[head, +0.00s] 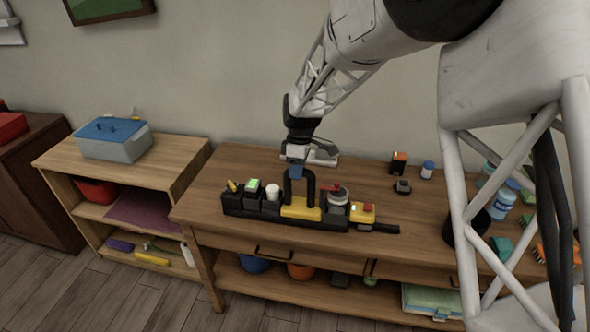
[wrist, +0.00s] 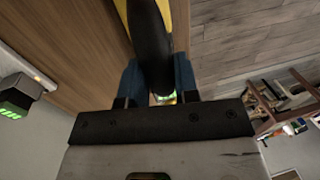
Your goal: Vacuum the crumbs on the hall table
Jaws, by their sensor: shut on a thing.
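My gripper (head: 296,172) is over the hall table (head: 208,200), its blue fingers shut on a black arched handle (head: 312,186). The wrist view shows the handle (wrist: 150,45) between both fingers. The handle rises over a yellow body (head: 300,209), which looks like part of a hand vacuum, with a yellow block (head: 362,212) and black nozzle (head: 384,229) to the right. A long black caddy (head: 236,206) is in line with it; where one ends and the other begins is unclear. I cannot make out crumbs, nor whether the yellow body is lifted.
Small green, white and yellow items are at the caddy's left end. A black-and-orange box (head: 398,162) and blue-white jar (head: 427,170) stand at the table's back. More jars (head: 501,204) are at right, partly behind my arm. A shelf with a blue-lidded box (head: 112,140) stands at left.

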